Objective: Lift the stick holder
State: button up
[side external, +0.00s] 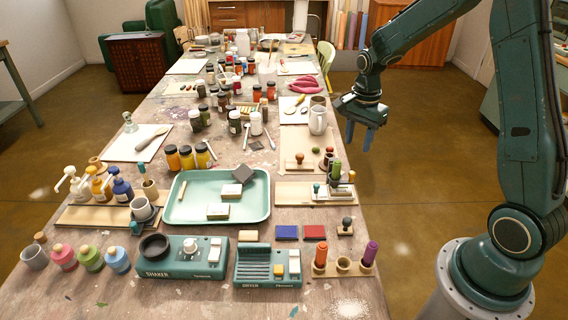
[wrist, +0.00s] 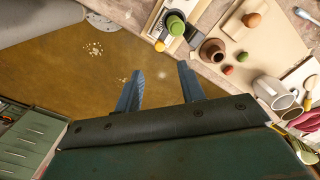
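A small wooden holder (side external: 342,271) stands at the front right of the table. An orange stick (side external: 321,254) is upright at its left end and a purple stick (side external: 370,252) at its right end, with a round socket between them. It looks like the stick holder. I cannot make it out in the wrist view. My gripper (side external: 360,140) hangs beyond the table's right edge, above the floor and well behind the holder. Its two blue fingers are apart with nothing between them, as the wrist view also shows (wrist: 160,88).
A dark-knobbed stamp (side external: 347,225) stands just behind the holder. A green dryer (side external: 268,266) sits to its left. Wooden boards with stamps and a small brown pot (wrist: 212,51) lie along the right edge, near grey mugs (wrist: 275,92).

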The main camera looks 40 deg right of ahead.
aim_at(352, 172)
notch_tip(352, 172, down, 10)
jog(key=shift+r, duration=0.1)
dwell(0.4)
jog(key=shift+c, duration=0.2)
